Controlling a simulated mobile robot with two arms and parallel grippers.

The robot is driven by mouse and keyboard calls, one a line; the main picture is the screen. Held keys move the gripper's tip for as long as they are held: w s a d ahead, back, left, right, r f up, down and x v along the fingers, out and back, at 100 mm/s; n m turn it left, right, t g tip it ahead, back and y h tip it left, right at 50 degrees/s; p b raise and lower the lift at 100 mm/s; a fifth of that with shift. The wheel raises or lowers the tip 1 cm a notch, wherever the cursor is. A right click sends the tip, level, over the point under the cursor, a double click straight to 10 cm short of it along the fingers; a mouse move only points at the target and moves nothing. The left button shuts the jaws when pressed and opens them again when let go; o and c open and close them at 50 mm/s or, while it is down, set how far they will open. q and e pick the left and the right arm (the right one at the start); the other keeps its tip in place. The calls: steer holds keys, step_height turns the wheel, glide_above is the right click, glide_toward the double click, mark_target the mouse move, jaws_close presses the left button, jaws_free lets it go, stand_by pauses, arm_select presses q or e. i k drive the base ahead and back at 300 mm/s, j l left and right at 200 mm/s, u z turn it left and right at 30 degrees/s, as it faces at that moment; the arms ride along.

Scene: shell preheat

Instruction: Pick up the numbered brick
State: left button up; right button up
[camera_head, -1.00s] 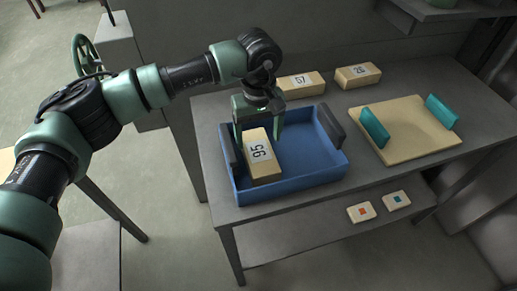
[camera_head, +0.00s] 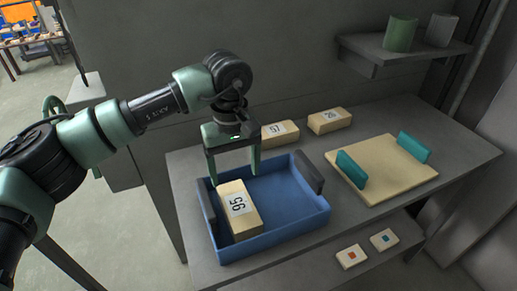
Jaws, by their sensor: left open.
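A tan brick labelled 95 (camera_head: 240,214) lies in the left part of the blue tray (camera_head: 272,240), label up. Two more tan bricks, labelled 57 (camera_head: 279,140) and 26 (camera_head: 329,124), lie on the table behind the tray. My left gripper (camera_head: 235,178) is open and empty, fingers pointing down, just above the far end of brick 95. I cannot tell whether a fingertip touches it. My right gripper is not in view.
The grey table (camera_head: 357,219) also bears a cream board (camera_head: 385,178) with two teal handles at the right. Two small cards with orange and blue squares lie on a lower shelf. A wall shelf (camera_head: 405,52) holds two cups. The tray has dark end grips.

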mark_target(280, 134)
steer(key=i+l, duration=0.2)
steer(key=l, duration=0.15)
steer(key=i+l, duration=0.15)
steer(key=l, duration=0.2)
steer(key=i+l, duration=0.2)
steer(key=l, duration=0.15)
steer(key=i+l+u, duration=0.1)
steer(key=l, duration=0.25)
steer(key=i+l, duration=0.25)
steer(key=l, duration=0.15)
steer(key=i+l, duration=0.15)
steer(key=l, duration=0.2)
